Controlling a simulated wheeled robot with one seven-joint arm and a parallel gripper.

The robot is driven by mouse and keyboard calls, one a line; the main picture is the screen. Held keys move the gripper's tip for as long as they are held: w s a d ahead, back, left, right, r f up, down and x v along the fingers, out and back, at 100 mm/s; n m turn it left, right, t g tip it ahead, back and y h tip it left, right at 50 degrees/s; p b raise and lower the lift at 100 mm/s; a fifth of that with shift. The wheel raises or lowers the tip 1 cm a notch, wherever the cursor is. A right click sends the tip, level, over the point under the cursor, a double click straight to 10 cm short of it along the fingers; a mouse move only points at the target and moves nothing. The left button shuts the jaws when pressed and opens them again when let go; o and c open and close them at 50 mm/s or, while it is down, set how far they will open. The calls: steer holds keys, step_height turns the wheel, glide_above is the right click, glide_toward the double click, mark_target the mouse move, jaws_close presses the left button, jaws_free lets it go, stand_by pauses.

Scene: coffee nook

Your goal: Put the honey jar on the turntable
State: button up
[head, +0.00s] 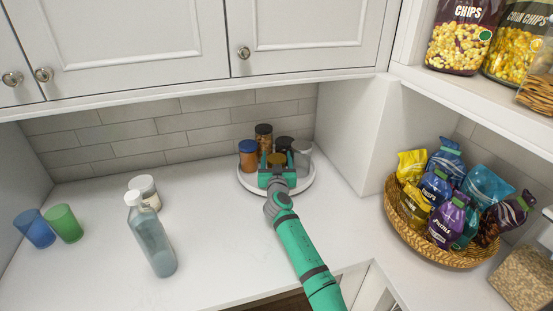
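A small jar with a brown-gold top (277,158), probably the honey jar, is at the white round turntable (246,184) in the back corner of the counter. My green gripper (277,170) reaches over the turntable's front part, with its fingers around or right beside this jar. The gripper hides the jar's lower part, so I cannot tell whether the jar rests on the turntable or whether the fingers grip it. Other jars stand on the turntable: a blue-lidded orange one (248,157), a dark brown one (264,136), a black-lidded one (284,145) and a grey one (302,157).
A grey-blue bottle (152,240) and a white-lidded jar (145,190) stand left on the counter. Blue (35,229) and green (64,224) cups are at far left. A wicker basket (410,232) of bags is at right. Upper cabinets (130,40) overhang the counter.

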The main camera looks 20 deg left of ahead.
steer(key=shift+r, duration=0.15)
steer(key=v, duration=1.1)
steer(key=shift+s+d, duration=0.15)
steer(key=shift+s, duration=0.3)
